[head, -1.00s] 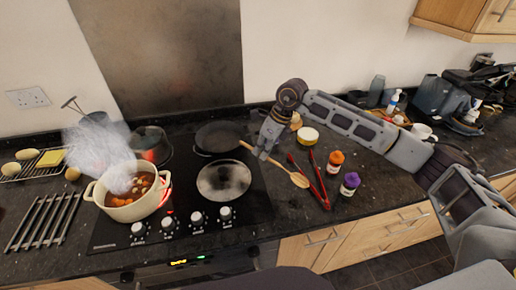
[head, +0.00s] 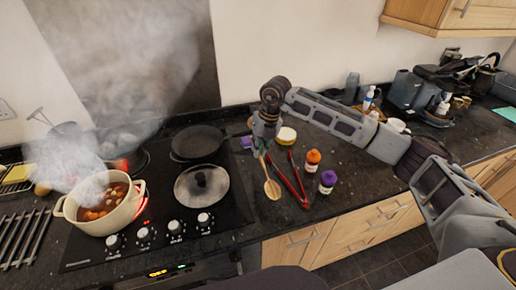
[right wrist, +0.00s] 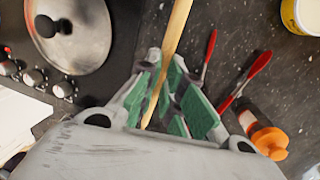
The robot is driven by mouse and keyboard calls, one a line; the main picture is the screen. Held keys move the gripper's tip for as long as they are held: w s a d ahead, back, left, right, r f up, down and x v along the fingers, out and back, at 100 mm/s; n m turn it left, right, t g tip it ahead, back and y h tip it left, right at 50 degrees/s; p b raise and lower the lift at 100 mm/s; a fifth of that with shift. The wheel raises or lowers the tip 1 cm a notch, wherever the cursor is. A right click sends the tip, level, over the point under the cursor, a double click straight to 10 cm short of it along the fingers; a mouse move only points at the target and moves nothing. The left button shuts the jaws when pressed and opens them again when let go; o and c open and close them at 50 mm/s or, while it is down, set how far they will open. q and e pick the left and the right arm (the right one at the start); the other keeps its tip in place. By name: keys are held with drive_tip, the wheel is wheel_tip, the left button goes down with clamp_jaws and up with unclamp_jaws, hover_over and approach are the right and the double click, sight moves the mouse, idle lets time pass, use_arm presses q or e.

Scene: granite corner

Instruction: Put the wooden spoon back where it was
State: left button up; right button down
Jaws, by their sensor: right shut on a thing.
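My right gripper (head: 262,150) is shut on the wooden spoon (head: 272,187), above the dark counter just right of the hob. The spoon's bowl points toward the front of the counter in the head view. In the right wrist view the spoon's handle (right wrist: 174,45) runs between the green finger pads of the gripper (right wrist: 163,105). The bowl is not clear in that view. Whether the spoon touches the counter, I cannot tell. My left gripper is not in view.
Red tongs (head: 297,180) lie just right of the spoon. An orange-capped jar (head: 313,160), a purple-capped jar (head: 328,181) and a yellow-labelled tub (head: 286,136) stand nearby. A steaming pot (head: 100,218) and lidded pan (head: 202,183) are on the hob (head: 165,215).

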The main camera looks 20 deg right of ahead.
drive_tip(key=shift+m+g, duration=0.4)
drive_tip(key=shift+m, duration=0.4)
drive_tip(key=shift+f, duration=0.1)
